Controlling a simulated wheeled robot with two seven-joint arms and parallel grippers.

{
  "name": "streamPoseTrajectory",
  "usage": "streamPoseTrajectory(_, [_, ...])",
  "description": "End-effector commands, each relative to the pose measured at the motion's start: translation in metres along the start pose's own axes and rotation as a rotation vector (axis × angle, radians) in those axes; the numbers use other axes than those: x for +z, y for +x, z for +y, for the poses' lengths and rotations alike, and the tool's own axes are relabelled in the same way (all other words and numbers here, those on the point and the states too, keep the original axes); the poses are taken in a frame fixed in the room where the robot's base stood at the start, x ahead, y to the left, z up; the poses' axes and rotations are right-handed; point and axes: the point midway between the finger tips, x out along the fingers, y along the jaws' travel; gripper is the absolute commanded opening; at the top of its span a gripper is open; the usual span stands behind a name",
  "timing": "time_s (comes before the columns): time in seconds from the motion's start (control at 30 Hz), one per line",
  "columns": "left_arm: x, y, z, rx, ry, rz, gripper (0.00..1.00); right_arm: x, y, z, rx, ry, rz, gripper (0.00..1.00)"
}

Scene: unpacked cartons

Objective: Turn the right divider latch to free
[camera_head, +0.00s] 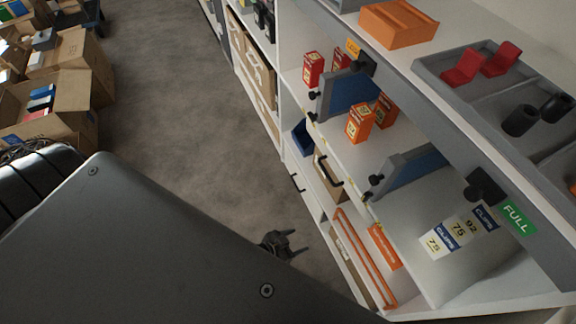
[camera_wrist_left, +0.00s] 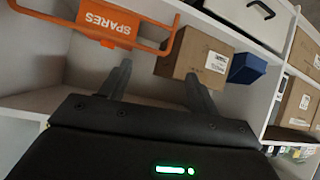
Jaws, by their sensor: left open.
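The right divider (camera_head: 410,168), a grey and blue panel, stands on the white shelf (camera_head: 345,150). A black knob (camera_head: 485,187) sits at its rear end under the grey rail, and a smaller black knob (camera_head: 376,180) shows at its front end. I cannot tell which is the latch or how it is turned. The left divider (camera_head: 350,92) has a similar black knob (camera_head: 364,62). My left gripper (camera_head: 283,243) is open and empty, low in front of the shelf unit and well apart from the knobs. Its two fingers (camera_wrist_left: 157,70) show in the left wrist view. My right gripper is out of view.
An orange SPARES frame (camera_wrist_left: 110,22) and a brown carton (camera_wrist_left: 195,58) are near the left fingers in the wrist view. Orange boxes (camera_head: 359,122) stand between the dividers. A bag (camera_head: 450,235) lies right of the right divider. The grey floor (camera_head: 190,100) is clear.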

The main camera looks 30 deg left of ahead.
Motion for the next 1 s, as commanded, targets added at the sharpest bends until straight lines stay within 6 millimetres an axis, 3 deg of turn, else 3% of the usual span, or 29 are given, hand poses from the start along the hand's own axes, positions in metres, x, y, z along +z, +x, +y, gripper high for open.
streamPoseTrajectory(0.13, [0.022, -0.001, -0.004, -0.014, -0.011, -0.054, 0.62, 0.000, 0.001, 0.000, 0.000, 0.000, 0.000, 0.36])
streamPoseTrajectory(0.33, [0.039, -0.003, -0.006, -0.024, -0.019, -0.093, 0.62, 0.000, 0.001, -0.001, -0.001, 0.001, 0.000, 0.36])
streamPoseTrajectory(1.0, [0.043, -0.003, -0.007, -0.027, -0.022, -0.107, 0.62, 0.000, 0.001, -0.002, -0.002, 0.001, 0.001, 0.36])
